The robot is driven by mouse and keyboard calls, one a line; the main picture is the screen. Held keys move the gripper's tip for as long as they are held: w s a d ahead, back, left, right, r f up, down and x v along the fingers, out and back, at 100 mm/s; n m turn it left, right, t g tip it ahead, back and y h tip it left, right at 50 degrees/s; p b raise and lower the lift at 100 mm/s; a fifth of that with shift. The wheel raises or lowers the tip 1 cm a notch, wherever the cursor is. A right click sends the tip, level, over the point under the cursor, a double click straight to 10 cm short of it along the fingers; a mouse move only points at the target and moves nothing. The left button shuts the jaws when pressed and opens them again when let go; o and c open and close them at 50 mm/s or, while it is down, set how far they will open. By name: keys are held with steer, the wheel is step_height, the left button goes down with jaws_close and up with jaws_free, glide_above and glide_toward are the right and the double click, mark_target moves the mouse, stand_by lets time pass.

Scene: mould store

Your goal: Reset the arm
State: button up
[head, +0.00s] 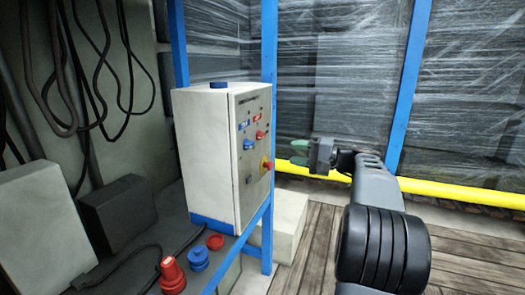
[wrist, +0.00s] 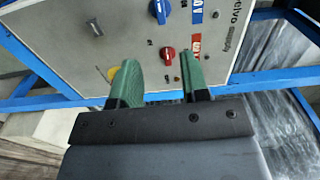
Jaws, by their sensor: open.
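My gripper (head: 300,153) shows in the head view to the right of a white control box, with its green fingers pointing left toward the box's front panel. In the wrist view my gripper (wrist: 166,80) is open, with a gap between its two green fingers and nothing between them. The control box (head: 210,150) has blue and red knobs and a red-and-yellow switch on its panel. The panel (wrist: 120,60) also fills the upper part of the wrist view, where a red knob (wrist: 168,55) shows between the fingers. The fingers look apart from the panel.
A blue frame (head: 268,60) holds the box. A yellow rail (head: 440,190) runs along the plastic-wrapped back. Red and blue buttons (head: 198,258) sit at lower left, beside grey boxes (head: 40,235) and hanging cables (head: 95,70). The plank floor (head: 310,240) is open at lower right.

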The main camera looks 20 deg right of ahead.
steer(key=s+a+r+n+g+h+p, duration=0.1)
steer(key=s+a+r+g+p, duration=0.15)
steer(key=a+p, duration=0.35)
steer(key=s+a+r+n+g+h+p, duration=0.1)
steer(key=s+a+g+h+p, duration=0.15)
steer(key=a+p, duration=0.35)
steer(key=s+a+r+n+g+h+p, duration=0.1)
steer(key=a+r+g+p, duration=0.15)
steer(key=a+p, duration=0.3)
steer(key=s+a+r+n+g+h+p, duration=0.1)
steer(key=s+a+n+h+p, duration=0.1)
steer(key=s+p, duration=0.4)
steer(key=s+a+r+n+g+h+p, duration=0.1)
steer(key=s+a+r+n+h+p, duration=0.1)
steer(key=s+n+h+p, duration=0.2)
steer(key=s+h+p, duration=0.1)
steer(key=s+p, duration=0.2)
steer(key=p, duration=0.2)
steer(key=shift+s+r+n, duration=0.25)
steer(key=shift+n, duration=0.05)
steer(key=shift+h, duration=0.25)
